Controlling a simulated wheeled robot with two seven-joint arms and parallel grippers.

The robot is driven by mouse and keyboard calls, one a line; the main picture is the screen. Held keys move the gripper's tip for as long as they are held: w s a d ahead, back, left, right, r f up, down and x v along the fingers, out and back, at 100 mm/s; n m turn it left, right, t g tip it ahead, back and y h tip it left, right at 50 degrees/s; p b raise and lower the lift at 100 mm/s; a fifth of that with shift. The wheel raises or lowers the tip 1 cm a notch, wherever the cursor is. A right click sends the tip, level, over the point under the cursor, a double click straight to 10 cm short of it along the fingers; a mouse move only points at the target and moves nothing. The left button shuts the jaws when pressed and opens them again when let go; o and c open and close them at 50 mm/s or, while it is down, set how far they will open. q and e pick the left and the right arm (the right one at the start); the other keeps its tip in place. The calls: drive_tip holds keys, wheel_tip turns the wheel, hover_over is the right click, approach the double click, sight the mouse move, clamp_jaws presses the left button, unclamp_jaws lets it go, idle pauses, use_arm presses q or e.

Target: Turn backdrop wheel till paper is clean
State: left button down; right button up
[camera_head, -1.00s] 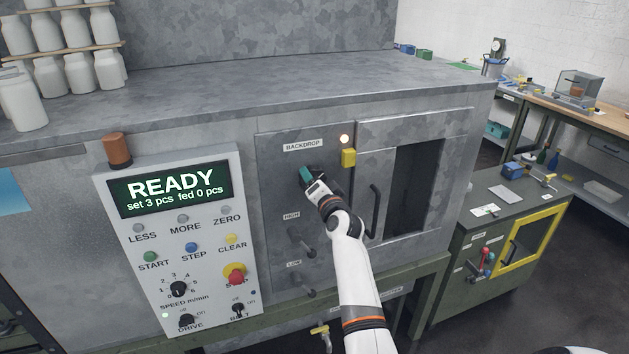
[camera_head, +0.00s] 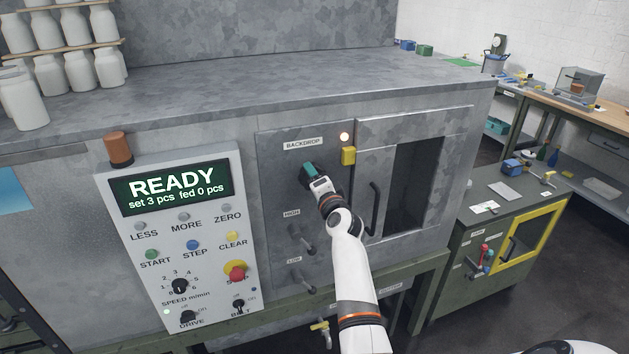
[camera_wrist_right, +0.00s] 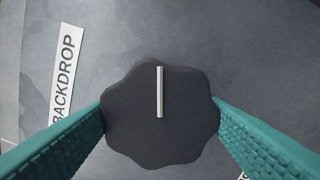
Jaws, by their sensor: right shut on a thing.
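The backdrop wheel is a dark lobed knob (camera_wrist_right: 135,120) with a pale straight mark on its face. In the right wrist view it sits between the two teal fingers of my right gripper (camera_wrist_right: 160,118), which touch its left and right sides. In the head view my right gripper (camera_head: 309,172) is at the grey panel under the BACKDROP label (camera_head: 303,144) and hides the wheel. The label also shows in the right wrist view (camera_wrist_right: 64,75). The paper cannot be made out in either view. My left gripper is not in view.
A door handle (camera_head: 374,208) stands close to my right arm. The control box (camera_head: 180,240) reads READY.

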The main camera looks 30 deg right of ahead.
drive_tip(key=o, duration=1)
drive_tip(key=shift+s, duration=0.1)
drive_tip(key=b+v, duration=0.2)
drive_tip(key=v, duration=0.9)
drive_tip(key=shift+s+b, duration=0.35)
drive_tip(key=shift+s, duration=0.05)
drive_tip(key=shift+f, duration=0.1)
